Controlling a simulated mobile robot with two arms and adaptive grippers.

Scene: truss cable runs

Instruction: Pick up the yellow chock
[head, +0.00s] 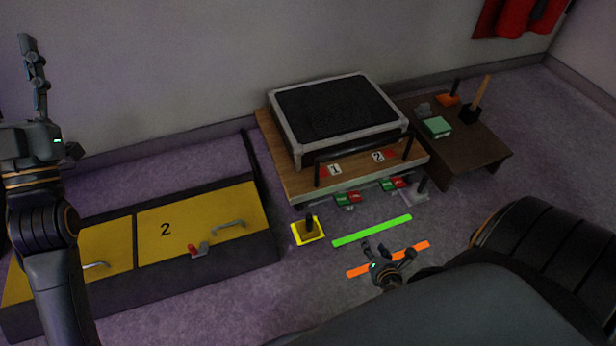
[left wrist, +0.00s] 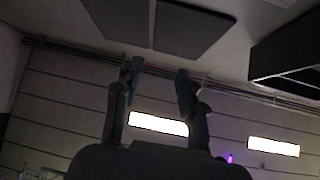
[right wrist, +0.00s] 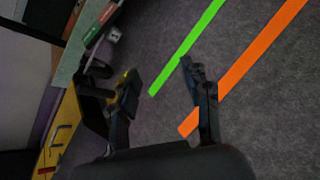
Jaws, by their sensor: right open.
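The yellow chock (head: 309,236) sits on the grey floor in front of the wooden bench, with a dark upright handle. In the right wrist view a bit of yellow (right wrist: 125,77) shows behind my left-hand finger, mostly hidden. My right gripper (head: 388,252) is open and empty, to the right of the chock and apart from it, above the orange strip. Its spread fingers also show in the right wrist view (right wrist: 160,85). My left gripper (left wrist: 158,75) is raised at the far left of the head view, open and empty, pointing up toward the ceiling.
A green strip (head: 372,230) and an orange strip (head: 415,247) lie on the floor. A yellow-lidded dark chest (head: 190,272) stands left of the chock. The wooden bench (head: 285,168) carries a black-topped box (head: 335,108). A dark low table (head: 480,150) stands right.

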